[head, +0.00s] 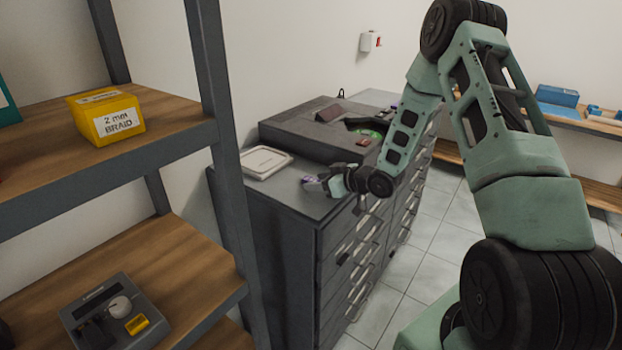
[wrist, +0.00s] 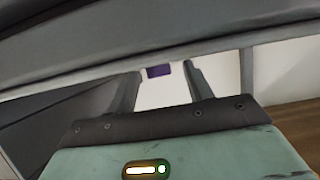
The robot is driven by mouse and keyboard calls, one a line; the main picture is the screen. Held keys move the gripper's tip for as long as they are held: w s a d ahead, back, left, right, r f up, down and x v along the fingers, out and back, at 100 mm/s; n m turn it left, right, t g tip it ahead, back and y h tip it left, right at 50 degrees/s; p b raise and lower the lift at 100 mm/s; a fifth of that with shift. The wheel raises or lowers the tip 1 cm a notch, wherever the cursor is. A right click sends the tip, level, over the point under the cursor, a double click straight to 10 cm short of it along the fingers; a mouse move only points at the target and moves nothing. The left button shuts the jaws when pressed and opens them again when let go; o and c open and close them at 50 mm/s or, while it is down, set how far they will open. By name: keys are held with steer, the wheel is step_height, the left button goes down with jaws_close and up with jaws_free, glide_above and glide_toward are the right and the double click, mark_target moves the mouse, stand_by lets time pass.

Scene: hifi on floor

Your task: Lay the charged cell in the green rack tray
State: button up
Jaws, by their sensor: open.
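My gripper (head: 322,184) is low over the front part of the dark grey cabinet top, pointing left. In the wrist view its two fingers (wrist: 163,72) stand apart. A small purple block (head: 310,180), possibly the cell, is at the fingertips. It also shows between the fingers in the wrist view (wrist: 159,71); I cannot tell whether it touches them or is charged. A small green item (head: 371,134), perhaps the green rack tray, lies on the raised back part of the cabinet, partly hidden by my arm.
A white tray (head: 265,162) lies left of my gripper on the cabinet (head: 270,220).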

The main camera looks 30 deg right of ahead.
steer(key=shift+w, duration=0.15)
steer(key=shift+a, duration=0.1)
jaws_close()
